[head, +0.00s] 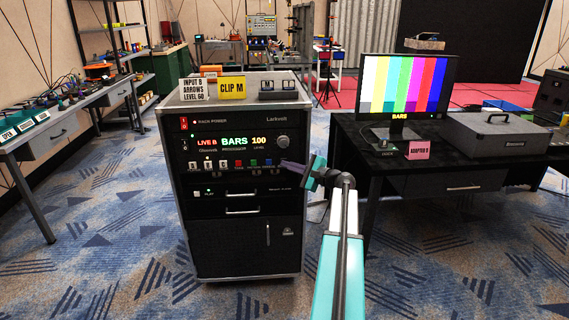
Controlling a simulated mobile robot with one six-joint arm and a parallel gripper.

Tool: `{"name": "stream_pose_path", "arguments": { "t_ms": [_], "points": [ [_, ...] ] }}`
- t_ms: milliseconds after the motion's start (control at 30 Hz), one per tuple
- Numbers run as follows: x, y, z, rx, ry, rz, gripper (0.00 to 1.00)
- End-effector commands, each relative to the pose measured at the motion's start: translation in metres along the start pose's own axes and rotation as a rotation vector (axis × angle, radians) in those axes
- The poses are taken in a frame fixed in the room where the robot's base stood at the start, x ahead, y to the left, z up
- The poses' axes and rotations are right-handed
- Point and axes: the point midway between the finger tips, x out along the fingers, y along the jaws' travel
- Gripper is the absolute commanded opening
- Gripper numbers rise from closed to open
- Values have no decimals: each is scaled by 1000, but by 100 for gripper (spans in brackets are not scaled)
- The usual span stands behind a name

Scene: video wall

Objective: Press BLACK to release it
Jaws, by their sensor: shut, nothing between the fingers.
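The rack panel (235,145) on the front of a black wheeled cabinet carries a row of small buttons. On its left are several pale buttons (208,166). To their right are a red button (239,163), a green button (254,162) and a blue button (268,162). Their labels are too small to read, so I cannot tell which is BLACK. The display (233,142) above reads LIVE B, BARS, 100. My gripper (284,164) is shut and empty, its tips pointing left just right of the blue button. I cannot tell whether they touch the panel.
A monitor (405,88) on the black desk at right shows colour bars and the word BARS. A grey case (490,132) and a pink ADAPTER B card (417,150) lie there. Carpet is open at left.

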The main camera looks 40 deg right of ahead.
Motion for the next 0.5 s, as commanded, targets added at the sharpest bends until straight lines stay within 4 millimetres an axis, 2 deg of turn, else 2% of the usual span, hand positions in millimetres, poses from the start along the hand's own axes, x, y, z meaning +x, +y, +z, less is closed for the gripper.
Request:
{"name": "stream_pose_path", "arguments": {
  "t_ms": [500],
  "points": [
    [-9,6,6,0,0,0,0]
  ]
}}
